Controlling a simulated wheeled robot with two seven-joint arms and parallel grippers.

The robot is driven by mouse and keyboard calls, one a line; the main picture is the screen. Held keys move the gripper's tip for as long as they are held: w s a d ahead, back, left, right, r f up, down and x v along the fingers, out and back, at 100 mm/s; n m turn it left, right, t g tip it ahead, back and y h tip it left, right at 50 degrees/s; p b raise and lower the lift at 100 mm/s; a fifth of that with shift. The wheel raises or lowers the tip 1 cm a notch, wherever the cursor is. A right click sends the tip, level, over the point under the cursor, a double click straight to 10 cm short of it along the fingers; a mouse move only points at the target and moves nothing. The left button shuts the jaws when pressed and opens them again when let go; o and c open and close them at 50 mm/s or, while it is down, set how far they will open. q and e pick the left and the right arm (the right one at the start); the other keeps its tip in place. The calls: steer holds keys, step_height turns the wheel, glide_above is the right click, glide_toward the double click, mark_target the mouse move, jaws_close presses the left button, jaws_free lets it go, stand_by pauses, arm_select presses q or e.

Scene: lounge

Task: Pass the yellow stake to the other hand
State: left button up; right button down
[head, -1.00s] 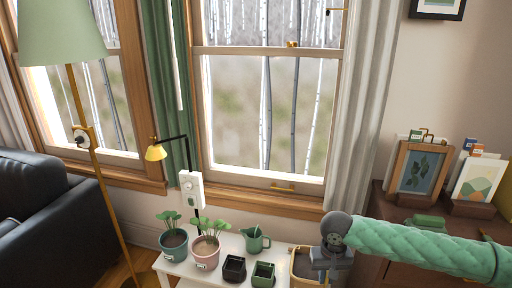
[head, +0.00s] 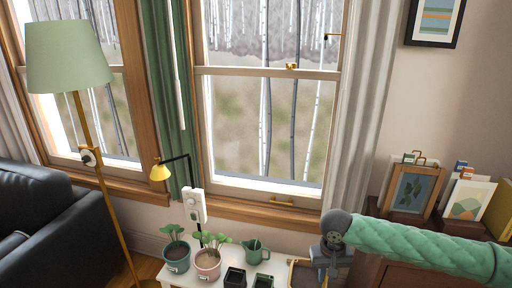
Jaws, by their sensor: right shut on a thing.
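My right gripper (head: 331,268) is at the lower right of the head view, at the end of my green-sleeved arm, with its jaws pointing down. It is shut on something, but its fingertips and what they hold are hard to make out. The yellow stake is not clearly visible in this view. The gripper is in front of the right end of the white plant table, by a wood-rimmed tray (head: 293,274). My left gripper is not in view.
The white table (head: 178,281) holds two potted seedlings (head: 175,254) (head: 207,264), a green watering can (head: 256,252) and small dark pots (head: 235,277). A floor lamp (head: 67,56) and dark sofa (head: 62,233) are at left. Picture frames (head: 409,190) stand on the cabinet at right.

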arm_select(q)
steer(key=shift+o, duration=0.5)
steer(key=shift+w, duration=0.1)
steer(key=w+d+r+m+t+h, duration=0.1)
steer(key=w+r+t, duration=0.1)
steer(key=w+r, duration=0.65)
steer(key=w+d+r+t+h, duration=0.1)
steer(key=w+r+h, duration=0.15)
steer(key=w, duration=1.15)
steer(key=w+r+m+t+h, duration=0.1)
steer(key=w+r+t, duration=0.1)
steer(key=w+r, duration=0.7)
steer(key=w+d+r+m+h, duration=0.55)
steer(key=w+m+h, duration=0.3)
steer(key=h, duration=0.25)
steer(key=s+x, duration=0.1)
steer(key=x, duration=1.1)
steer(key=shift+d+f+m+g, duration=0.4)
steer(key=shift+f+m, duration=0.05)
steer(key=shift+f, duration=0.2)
arm_select(e)
steer(key=w+a+r+n, duration=0.8)
steer(key=w+a+r, duration=0.5)
steer(key=a+r, duration=0.3)
steer(key=shift+a, duration=0.7)
